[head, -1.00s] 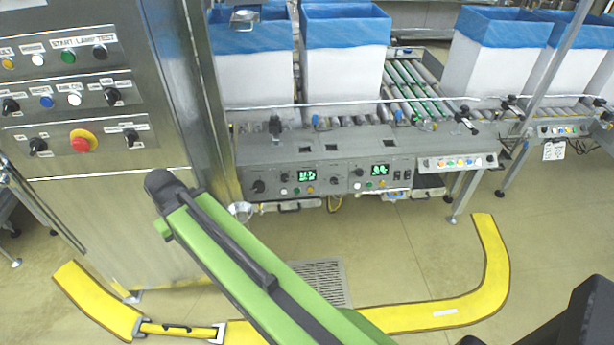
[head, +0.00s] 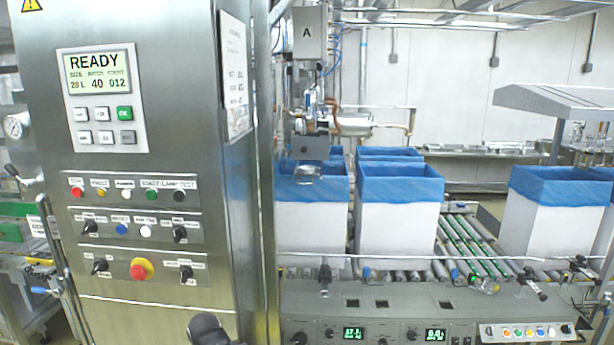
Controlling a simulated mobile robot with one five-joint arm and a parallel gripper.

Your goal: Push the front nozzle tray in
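A small metal tray (head: 308,173) juts out below the front filling nozzle assembly (head: 308,147), over the blue-lined mouth of a white box (head: 312,210) in the head view. Its rear edge is hidden, so I cannot tell how far out it sits. A second blue-lined white box (head: 397,215) stands to its right. Only a dark rounded part of my arm shows at the bottom edge, well below and left of the tray and apart from it. My gripper's fingers are not visible.
A steel control cabinet (head: 240,180) with a READY screen (head: 97,73) stands close on the left. A console (head: 385,310) with dials lies in front of the roller conveyor (head: 470,240). Another lined box (head: 555,210) stands at the right.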

